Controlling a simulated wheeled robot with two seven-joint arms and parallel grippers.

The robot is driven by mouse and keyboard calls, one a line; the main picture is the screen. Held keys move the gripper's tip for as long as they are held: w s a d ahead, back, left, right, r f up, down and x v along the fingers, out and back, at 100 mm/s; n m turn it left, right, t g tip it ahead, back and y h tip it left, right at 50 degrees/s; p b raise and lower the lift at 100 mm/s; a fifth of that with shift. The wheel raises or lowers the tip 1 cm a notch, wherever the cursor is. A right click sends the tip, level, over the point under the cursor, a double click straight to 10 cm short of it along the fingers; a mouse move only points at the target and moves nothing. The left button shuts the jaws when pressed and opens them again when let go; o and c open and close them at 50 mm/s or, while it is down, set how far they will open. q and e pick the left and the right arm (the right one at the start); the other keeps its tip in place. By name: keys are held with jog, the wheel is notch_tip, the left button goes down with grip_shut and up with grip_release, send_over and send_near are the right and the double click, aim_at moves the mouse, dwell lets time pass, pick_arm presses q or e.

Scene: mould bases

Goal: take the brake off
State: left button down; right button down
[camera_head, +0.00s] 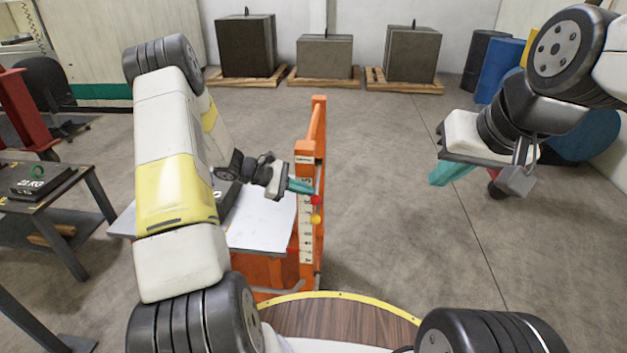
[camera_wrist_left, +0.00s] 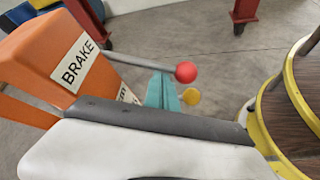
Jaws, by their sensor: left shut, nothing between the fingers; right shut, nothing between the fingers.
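An orange post (camera_head: 306,150) stands in the middle of the head view. In the left wrist view its housing (camera_wrist_left: 40,50) carries a BRAKE label (camera_wrist_left: 75,60). A grey lever (camera_wrist_left: 140,62) runs from the housing to a red knob (camera_wrist_left: 186,72); the knob also shows in the head view (camera_head: 316,200). A yellow knob (camera_wrist_left: 190,96) sits close below it. My left gripper (camera_head: 303,187) is shut and empty, its teal fingertips beside the lever, close to the red knob; I cannot tell whether they touch. My right gripper (camera_head: 452,173) is shut and empty, raised at the right.
A white platform (camera_head: 262,225) adjoins the post below my left arm. A dark table (camera_head: 85,185) stands at the left. Weight blocks on pallets (camera_head: 245,80) line the back wall, with barrels (camera_head: 490,65) at the right. The floor right of the post is clear.

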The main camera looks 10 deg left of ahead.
aim_at(308, 159)
pick_arm(q)
jog(key=shift+r, duration=0.15)
jog(key=shift+s+r, duration=0.15)
jog(key=shift+r, duration=0.05)
dwell(0.3)
jog(key=shift+n+g, duration=0.3)
jog(key=shift+w+r+n+g, duration=0.1)
jog(key=shift+r+n+g, duration=0.75)
jog(key=shift+r, duration=0.7)
jog(key=shift+w+r+n+g, duration=0.1)
jog(key=shift+r+n+g, duration=0.75)
jog(key=shift+r, duration=0.75)
jog(key=shift+w+r+n+g, duration=0.1)
jog(key=shift+r+n+g, duration=0.7)
jog(key=shift+r, duration=0.75)
jog(key=shift+w+r, duration=0.1)
jog(key=shift+r, duration=0.15)
notch_tip(308, 159, down, 4)
jog(key=s, duration=0.2)
jog(key=v, duration=1)
jog(key=shift+w+a, duration=0.3)
jog(key=shift+a, duration=0.1)
